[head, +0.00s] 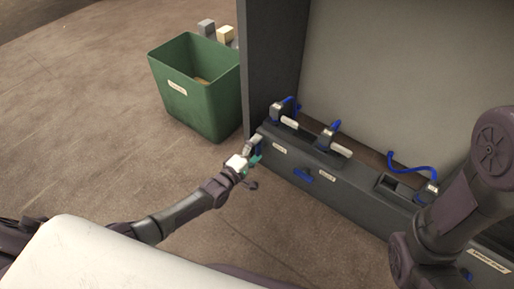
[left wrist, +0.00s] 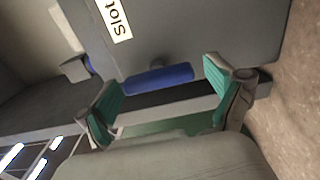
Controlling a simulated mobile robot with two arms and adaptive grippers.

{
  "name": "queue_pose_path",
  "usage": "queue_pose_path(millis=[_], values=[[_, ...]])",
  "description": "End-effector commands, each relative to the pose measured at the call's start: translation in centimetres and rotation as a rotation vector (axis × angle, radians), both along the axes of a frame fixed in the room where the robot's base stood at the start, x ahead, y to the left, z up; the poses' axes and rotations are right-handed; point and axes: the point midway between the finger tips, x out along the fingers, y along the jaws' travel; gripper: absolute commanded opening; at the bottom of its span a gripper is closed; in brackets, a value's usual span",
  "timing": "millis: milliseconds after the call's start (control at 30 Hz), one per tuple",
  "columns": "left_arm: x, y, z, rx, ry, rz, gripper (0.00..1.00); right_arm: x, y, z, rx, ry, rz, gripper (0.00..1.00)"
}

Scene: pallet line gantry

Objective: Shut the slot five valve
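A dark manifold bench (head: 350,203) carries valves with blue handles and small white labels. The left wrist view shows a blue valve handle (left wrist: 158,80) close ahead, on a grey face beside a label (left wrist: 115,18) that reads "Slot"; its number is cut off. My left gripper (head: 254,160) is at the left end of the bench. In the left wrist view its teal-padded fingers (left wrist: 164,96) are spread apart, with the handle across the gap between them. I cannot tell whether they touch it. My right arm stands at the right; its gripper is out of view.
Another blue handle (head: 302,176) sits on the bench front. Silver cylinders and blue hoses line the bench top, below a tall grey panel (head: 400,75). A green bin (head: 205,105) stands at the left, with small blocks (head: 225,34) behind it. The floor in front is clear.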

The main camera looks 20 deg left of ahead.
Motion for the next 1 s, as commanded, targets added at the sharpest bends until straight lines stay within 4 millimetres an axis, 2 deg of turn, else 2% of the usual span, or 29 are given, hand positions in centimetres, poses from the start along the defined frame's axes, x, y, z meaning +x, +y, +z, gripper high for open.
queue_pose_path(millis=[267, 367, 467, 800, 1000], values=[[-0.1, 0.0, 0.0, 0.001, 0.000, -0.001, 0.94, 0.2, 0.0, 0.0, 0.002, 0.004, 0.000, 0.40], [-0.7, 0.2, -0.1, 0.001, 0.001, -0.001, 0.94, 0.1, 0.0, 0.0, 0.001, 0.003, 0.000, 0.40], [-2.2, 0.7, -0.2, 0.002, 0.002, -0.001, 0.94, 0.1, 0.0, 0.0, 0.001, 0.002, 0.000, 0.40], [-8.8, 3.1, -0.1, 0.001, 0.001, -0.001, 0.94, 0.1, 0.0, 0.0, 0.000, 0.001, 0.000, 0.40], [-10.9, 4.0, 0.0, 0.001, 0.000, 0.000, 0.94, 0.1, 0.0, 0.0, 0.000, 0.001, 0.000, 0.40]])
